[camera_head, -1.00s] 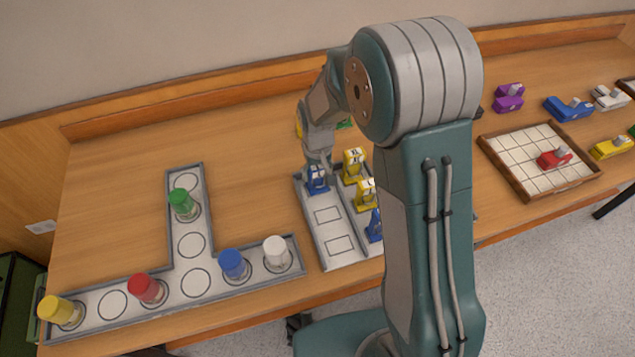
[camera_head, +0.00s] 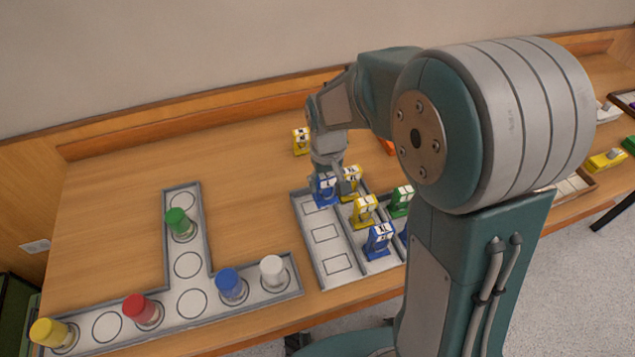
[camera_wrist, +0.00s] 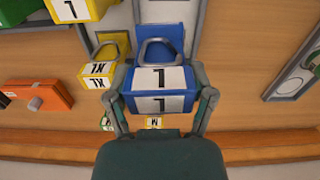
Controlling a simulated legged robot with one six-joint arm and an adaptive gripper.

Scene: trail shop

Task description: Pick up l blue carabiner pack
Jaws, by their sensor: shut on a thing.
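The blue carabiner pack (camera_wrist: 160,88), with a white label marked with a single upright stroke, is between the fingers of my gripper (camera_wrist: 163,97) in the wrist view. Both fingers press its sides. In the head view, the pack (camera_head: 325,193) is at the far-left compartment of the grey tray (camera_head: 314,257), under my gripper (camera_head: 326,178). I cannot tell whether its base touches the tray. Another blue pack (camera_head: 379,241) stands nearer the front of the tray. My arm hides part of the tray's right side.
Yellow packs (camera_head: 364,211) and a green pack (camera_head: 400,201) stand close to the right of the held pack. Another yellow pack (camera_head: 301,141) stands behind the tray. A T-shaped holder (camera_head: 188,266) with coloured bottles lies left. Two left tray cells are empty.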

